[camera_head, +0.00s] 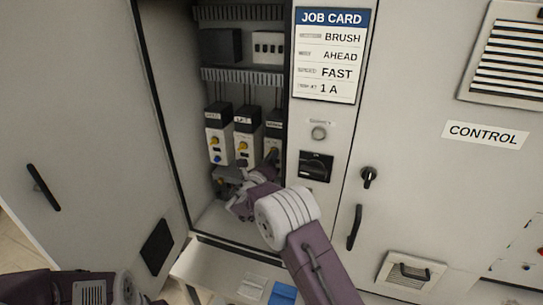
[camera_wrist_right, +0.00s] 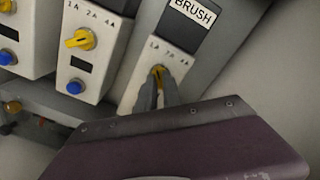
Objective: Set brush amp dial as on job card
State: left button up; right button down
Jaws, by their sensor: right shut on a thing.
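The brush unit is the rightmost of the three white modules in the open cabinet, and its black top reads BRUSH in the wrist view (camera_wrist_right: 192,20). Its yellow amp dial (camera_wrist_right: 158,74) sits below the marks 1A, 2A and 4A. My right gripper (camera_wrist_right: 157,88) is shut on this dial, and its fingers hide much of it, so I cannot tell its exact setting. In the head view my right gripper (camera_head: 272,158) reaches up to that module. The job card (camera_head: 326,54) reads BRUSH, AHEAD, FAST, 1 A. My left gripper is out of view.
Two similar modules with yellow dials and blue buttons stand to the left; the middle one (camera_wrist_right: 91,62) is close by. The open door (camera_head: 90,120) stands at left. A ledge (camera_head: 215,272) lies below.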

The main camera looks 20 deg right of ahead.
jog(key=shift+a+n+p, duration=0.1)
jog(key=shift+n+p, duration=0.2)
jog(key=shift+n, duration=0.6)
jog(key=c, duration=1.5)
grip_release()
jog(key=shift+s+a+r, duration=0.1)
jog(key=shift+a, duration=0.05)
jog(key=b+v, duration=0.2)
jog(key=v, duration=0.7)
jog(key=shift+b, duration=0.3)
